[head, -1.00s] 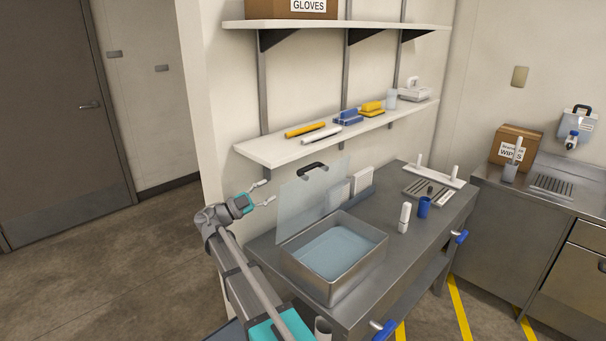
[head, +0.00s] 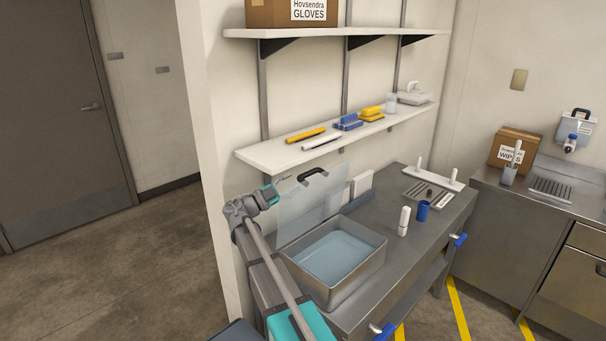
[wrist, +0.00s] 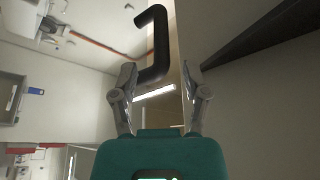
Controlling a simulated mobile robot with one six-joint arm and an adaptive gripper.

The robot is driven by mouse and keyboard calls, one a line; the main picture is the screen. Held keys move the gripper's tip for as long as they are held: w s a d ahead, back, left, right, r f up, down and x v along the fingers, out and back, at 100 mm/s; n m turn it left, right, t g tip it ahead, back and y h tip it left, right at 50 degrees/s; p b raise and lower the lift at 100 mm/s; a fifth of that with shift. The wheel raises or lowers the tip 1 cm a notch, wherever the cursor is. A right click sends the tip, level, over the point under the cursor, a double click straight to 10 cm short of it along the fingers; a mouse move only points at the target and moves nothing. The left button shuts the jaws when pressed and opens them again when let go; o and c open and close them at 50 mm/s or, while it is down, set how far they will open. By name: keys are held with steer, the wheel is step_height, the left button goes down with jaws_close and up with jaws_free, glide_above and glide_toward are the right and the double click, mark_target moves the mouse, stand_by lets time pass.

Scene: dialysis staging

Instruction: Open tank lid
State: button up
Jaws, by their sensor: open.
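The steel tank (head: 370,262) sits on the steel table with pale blue liquid inside. Its clear lid (head: 300,222) stands raised along the tank's back left edge, so the tank is open on top. A black handle (head: 313,174) is at the lid's upper edge. My gripper (head: 284,182) is open, just left of the handle in the head view. In the wrist view, the black handle (wrist: 156,45) shows beyond and between the open fingertips (wrist: 161,80). The fingers do not enclose it. I cannot tell whether a fingertip touches the lid.
A wall shelf (head: 260,158) with brushes hangs above the table. A white bottle (head: 404,222), a blue cup (head: 423,211) and a drain tray (head: 425,193) stand right of the tank. White panels (head: 361,184) stand behind the lid. The table's front right is clear.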

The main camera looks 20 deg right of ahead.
mark_target(305, 176)
steer(key=shift+p+x, duration=0.6)
steer(key=shift+x, duration=2.15)
steer(key=shift+a, duration=0.1)
jaws_close()
